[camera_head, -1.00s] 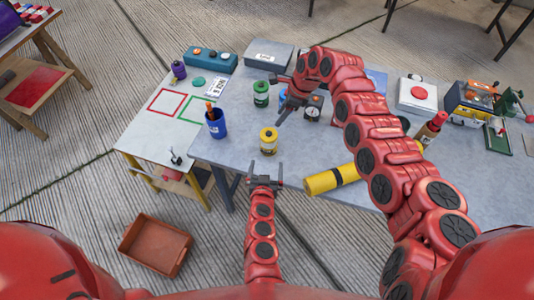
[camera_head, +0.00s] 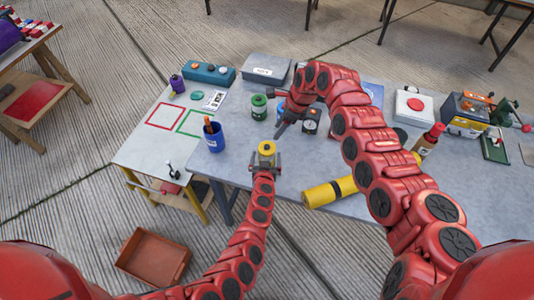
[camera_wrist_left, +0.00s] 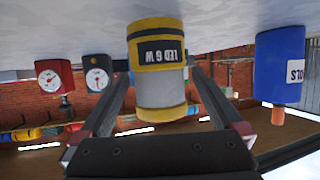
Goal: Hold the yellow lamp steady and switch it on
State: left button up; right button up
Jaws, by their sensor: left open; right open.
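The yellow lamp (camera_head: 267,148) stands upright on the grey table near its front edge. In the left wrist view the lamp (camera_wrist_left: 157,55) appears upside down, with a yellow and black body, an "LED 6 W" label and a pale clear part. My left gripper (camera_head: 265,162) is open at the lamp's near side. In the left wrist view its fingers (camera_wrist_left: 160,105) are spread on either side of the lamp, with gaps visible. My right gripper (camera_head: 281,129) is open and empty, pointing down just behind and right of the lamp, apart from it.
A blue tools cup (camera_head: 215,138) stands left of the lamp, and a green can (camera_head: 259,107) behind it. A dial gauge (camera_head: 310,120) is close to my right gripper. A yellow cylinder (camera_head: 328,193) lies at the front edge. An orange bin (camera_head: 153,257) is on the floor.

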pick_arm(q)
jog(key=shift+w+d+f, duration=0.15)
jog(key=shift+w+f, duration=0.1)
jog(key=shift+w, duration=0.2)
jog(key=shift+w+d+f, duration=0.15)
jog(key=shift+w+f, duration=0.05)
jog(key=shift+w, duration=0.2)
jog(key=shift+w+a+f, duration=0.1)
jog(key=shift+w+a, duration=0.1)
jog(key=shift+w, duration=0.1)
jog(key=shift+c, duration=0.2)
grip_shut()
pick_arm(e)
jog(key=shift+c, duration=0.3)
grip_shut()
jog(key=shift+a, duration=0.1)
dwell(0.8)
